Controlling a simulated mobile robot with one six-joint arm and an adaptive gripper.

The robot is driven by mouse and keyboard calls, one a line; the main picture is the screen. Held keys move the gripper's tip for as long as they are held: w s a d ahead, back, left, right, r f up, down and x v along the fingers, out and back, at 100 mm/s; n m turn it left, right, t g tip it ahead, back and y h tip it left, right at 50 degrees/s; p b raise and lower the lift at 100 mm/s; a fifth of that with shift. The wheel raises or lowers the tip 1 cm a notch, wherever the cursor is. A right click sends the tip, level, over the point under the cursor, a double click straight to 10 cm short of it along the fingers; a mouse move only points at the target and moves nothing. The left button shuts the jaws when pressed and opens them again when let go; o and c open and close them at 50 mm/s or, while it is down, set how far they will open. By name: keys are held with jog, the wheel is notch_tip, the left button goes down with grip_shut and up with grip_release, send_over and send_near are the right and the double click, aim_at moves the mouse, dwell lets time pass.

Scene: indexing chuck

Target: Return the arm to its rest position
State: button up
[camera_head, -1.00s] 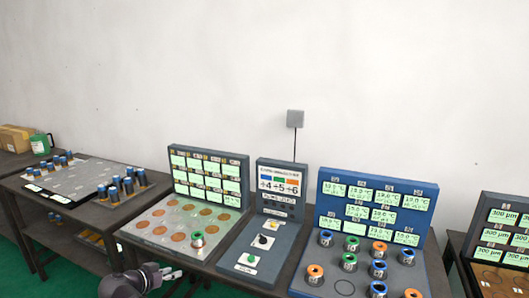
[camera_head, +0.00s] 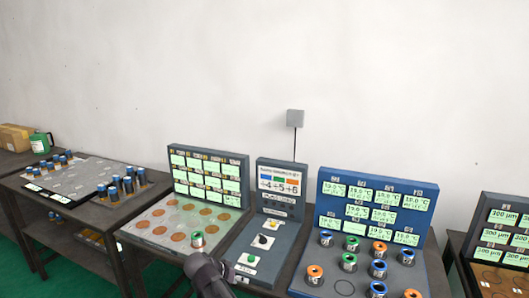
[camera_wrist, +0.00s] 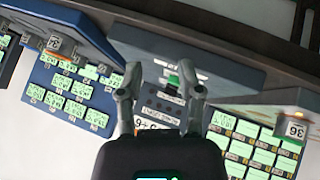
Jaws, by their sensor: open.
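My gripper (camera_wrist: 160,78) shows in the wrist view with its two fingers apart and nothing between them. In the head view a dark part of my arm (camera_head: 208,276) stands at the bottom, in front of the left plate and the centre console (camera_head: 232,262). One green-topped can (camera_head: 197,240) sits on the left plate (camera_head: 160,222), just above my arm in the picture.
A blue display board (camera_head: 376,205) with several coloured-top cans stands right of the console. Another display board (camera_head: 503,232) is at the far right. A left table (camera_head: 75,209) carries a grey tray and several blue-capped cylinders. A thin post with a grey box (camera_head: 295,118) rises behind the console.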

jog(key=s+d+g, duration=0.1)
jog(key=d, duration=0.3)
jog(key=s+d+f+g+y, duration=0.1)
jog(key=d, duration=0.4)
jog(key=s+d+f+n+g+y, duration=0.1)
jog(key=d, duration=0.4)
jog(key=shift+s+f, duration=0.25)
jog(key=s+d+n+g+y+p, duration=0.1)
jog(key=s+d+g+y, duration=0.1)
jog(key=s+d+y, duration=0.2)
jog(key=s+d, duration=0.3)
jog(key=d, duration=0.4)
jog(key=shift+s+f+n, duration=0.2)
jog(key=shift+f+n, duration=0.2)
jog(key=shift+d, duration=0.1)
